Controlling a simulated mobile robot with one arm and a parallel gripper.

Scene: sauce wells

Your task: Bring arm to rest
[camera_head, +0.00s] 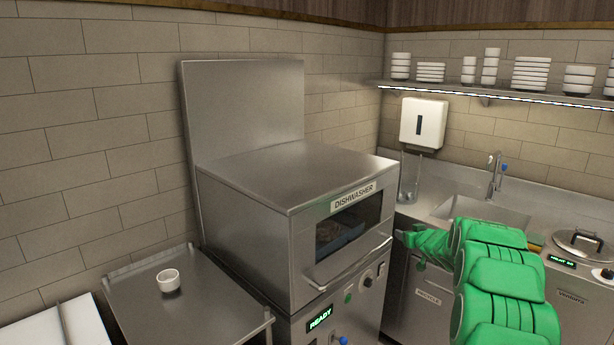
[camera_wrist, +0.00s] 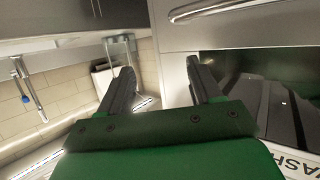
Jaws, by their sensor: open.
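My green arm reaches in from the lower right in the head view. My gripper (camera_head: 412,241) is at its far end, in front of the dishwasher's right side and near the sink counter. In the wrist view my gripper (camera_wrist: 163,80) shows two dark fingers spread apart with nothing between them. The dishwasher (camera_head: 300,205) stands beside it, with its front window dark and a green READY display. The dishwasher front also fills the right of the wrist view (camera_wrist: 225,30). I cannot tell the exact gap between the gripper and the dishwasher.
A small white bowl (camera_head: 168,280) sits on the metal side table (camera_head: 205,315) left of the dishwasher. The sink faucet (camera_head: 494,175) is behind my arm. A lidded pot (camera_head: 577,246) stands at right. A shelf (camera_head: 500,95) holds stacked white dishes.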

